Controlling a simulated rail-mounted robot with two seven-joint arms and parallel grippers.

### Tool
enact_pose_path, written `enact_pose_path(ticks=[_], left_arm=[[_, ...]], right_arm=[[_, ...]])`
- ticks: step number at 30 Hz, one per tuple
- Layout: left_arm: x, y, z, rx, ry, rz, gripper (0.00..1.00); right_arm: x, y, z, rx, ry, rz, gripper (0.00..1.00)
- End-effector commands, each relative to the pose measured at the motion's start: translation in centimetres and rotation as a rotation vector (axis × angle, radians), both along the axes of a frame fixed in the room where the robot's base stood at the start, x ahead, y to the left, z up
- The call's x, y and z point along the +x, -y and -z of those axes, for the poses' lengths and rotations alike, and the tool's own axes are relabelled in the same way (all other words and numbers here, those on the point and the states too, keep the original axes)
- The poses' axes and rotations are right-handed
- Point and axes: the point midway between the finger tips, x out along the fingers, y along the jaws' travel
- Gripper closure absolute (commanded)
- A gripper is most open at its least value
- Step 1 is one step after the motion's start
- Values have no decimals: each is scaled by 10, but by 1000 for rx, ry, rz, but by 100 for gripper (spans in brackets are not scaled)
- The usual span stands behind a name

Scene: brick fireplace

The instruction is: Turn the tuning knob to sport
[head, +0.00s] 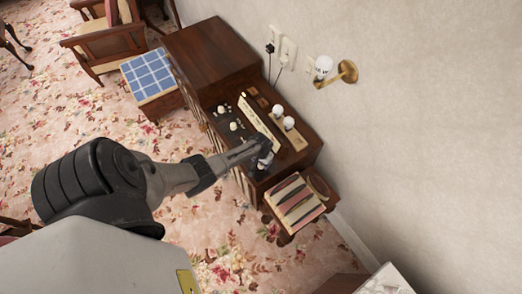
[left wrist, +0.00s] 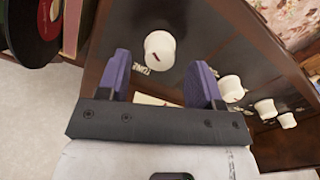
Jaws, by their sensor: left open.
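A wooden radio cabinet (head: 213,55) stands against the wall, with several white knobs on its lower front part. My left gripper (head: 264,150) reaches to the cabinet's near end. In the left wrist view, its two purple-padded fingers (left wrist: 161,76) are open, with the marked knob between and just beyond the tips. I cannot tell whether they touch it. My right gripper is not in view.
More white knobs (left wrist: 231,88) stand right of my fingers. A holder with upright records (head: 297,203) is beside the cabinet's near end. A wall lamp (head: 323,67) and plugged outlets (head: 288,53) are above. A blue-checked stool (head: 151,76) stands left.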

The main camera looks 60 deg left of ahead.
Motion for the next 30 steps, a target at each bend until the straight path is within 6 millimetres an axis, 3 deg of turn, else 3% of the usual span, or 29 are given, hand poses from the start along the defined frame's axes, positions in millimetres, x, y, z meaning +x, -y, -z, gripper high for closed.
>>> enact_pose_path(ticks=[1,6,15,22,30], left_arm=[[0,-1,-15,1,3,1,40],[0,-1,-49,1,2,1,40],[0,-1,-94,2,1,0,40],[0,0,-109,0,-1,-1,40],[0,0,-110,0,-1,-1,40]], right_arm=[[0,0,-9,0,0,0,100],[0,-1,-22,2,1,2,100],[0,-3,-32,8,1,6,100],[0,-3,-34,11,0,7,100],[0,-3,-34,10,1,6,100]])
